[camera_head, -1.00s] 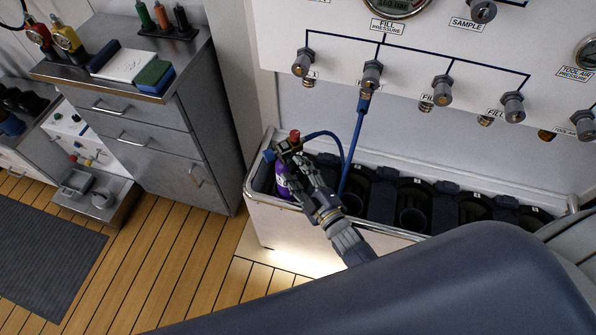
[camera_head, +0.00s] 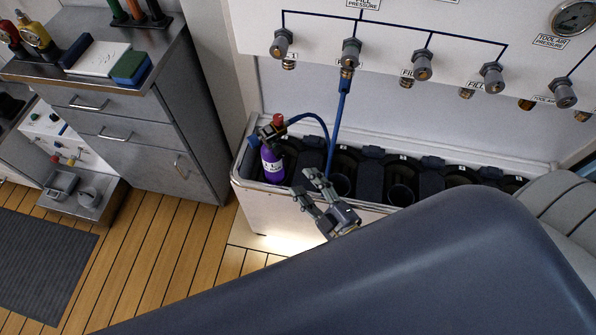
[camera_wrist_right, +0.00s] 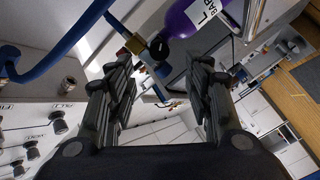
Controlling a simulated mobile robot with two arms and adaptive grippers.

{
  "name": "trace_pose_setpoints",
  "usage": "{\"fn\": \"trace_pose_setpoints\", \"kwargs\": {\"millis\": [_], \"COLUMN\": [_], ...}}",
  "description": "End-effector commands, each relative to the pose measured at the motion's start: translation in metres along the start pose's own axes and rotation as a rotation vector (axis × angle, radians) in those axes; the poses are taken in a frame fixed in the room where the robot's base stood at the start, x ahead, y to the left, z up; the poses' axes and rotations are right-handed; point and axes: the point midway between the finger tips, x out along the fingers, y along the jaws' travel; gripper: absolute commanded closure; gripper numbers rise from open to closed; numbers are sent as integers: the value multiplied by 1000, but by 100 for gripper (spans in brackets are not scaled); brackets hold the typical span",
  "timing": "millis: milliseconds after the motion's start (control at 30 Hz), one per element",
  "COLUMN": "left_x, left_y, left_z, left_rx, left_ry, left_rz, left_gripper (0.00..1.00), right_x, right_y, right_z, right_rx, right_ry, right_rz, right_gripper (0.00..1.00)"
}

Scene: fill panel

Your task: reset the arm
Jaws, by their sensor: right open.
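My right gripper (camera_head: 309,189) is open and empty in the head view, in front of the rack and to the right of the purple cylinder. In the right wrist view its two fingers (camera_wrist_right: 160,85) stand apart with nothing between them. The purple cylinder (camera_head: 272,167) stands in the left end of the rack, with a red knob on its valve. Part of it also shows at the top of the right wrist view (camera_wrist_right: 190,17). A blue hose (camera_head: 338,115) runs from a panel fitting down to the cylinder's valve. My left gripper is not in view.
The white rack (camera_head: 245,190) holds several dark, round slots to the right of the cylinder. The fill panel (camera_head: 390,25) with several knobs is behind it. A grey cabinet (camera_head: 150,120) stands at left.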

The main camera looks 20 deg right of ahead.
Motion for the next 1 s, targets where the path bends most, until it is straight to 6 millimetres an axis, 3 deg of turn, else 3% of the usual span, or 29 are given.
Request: {"fn": "trace_pose_setpoints", "kwargs": {"millis": [167, 767, 1000], "left_x": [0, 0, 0], "left_y": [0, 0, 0], "left_z": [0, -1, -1], "left_rx": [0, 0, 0], "left_ry": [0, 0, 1], "left_rz": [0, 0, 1], "left_gripper": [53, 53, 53], "right_x": [-9, -7, 8], "right_y": [0, 2, 14], "right_z": [0, 1, 17], "right_rx": [0, 8, 129], "right_ry": [0, -12, -194], "right_rz": [1, -4, -77], "right_gripper": [53, 53, 53]}}
